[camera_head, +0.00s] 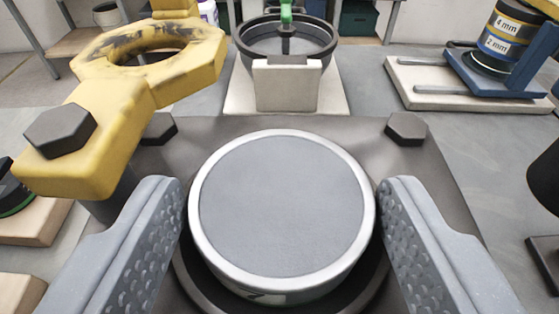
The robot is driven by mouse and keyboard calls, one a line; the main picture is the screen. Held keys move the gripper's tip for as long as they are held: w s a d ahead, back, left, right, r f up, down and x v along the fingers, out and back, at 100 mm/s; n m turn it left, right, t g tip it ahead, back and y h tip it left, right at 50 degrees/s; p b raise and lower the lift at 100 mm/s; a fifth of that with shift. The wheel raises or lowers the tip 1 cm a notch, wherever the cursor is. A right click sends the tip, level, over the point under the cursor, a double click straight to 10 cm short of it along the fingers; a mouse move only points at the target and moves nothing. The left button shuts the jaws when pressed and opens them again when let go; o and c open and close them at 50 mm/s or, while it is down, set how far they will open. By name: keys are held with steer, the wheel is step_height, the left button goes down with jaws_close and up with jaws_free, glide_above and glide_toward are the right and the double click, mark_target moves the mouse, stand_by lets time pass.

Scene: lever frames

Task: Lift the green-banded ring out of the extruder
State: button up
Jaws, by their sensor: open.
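A round ring (198,225) with a pale metal rim and a flat grey face sits in the dark round socket of the extruder (440,195). Its side is mostly hidden; a small dark mark and a faint trace of green show low at the front. My gripper (281,205) is open, with one textured finger on each side of the ring. The fingers are close to the rim; I cannot tell whether they touch it. A yellow lever frame (150,85) with an open eye is swung off to the left, clear of the ring's top.
A dark bowl (325,68) with a green-topped post stands behind on a pale base. A blue stand (505,80) holding a "4 mm / 2 mm" cylinder (497,42) is at the back right. A black, green-edged piece (12,195) is at the left edge. Bolt heads (406,128) stick up nearby.

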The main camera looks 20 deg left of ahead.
steer(key=c, duration=0.7)
steer(key=shift+o, duration=0.2)
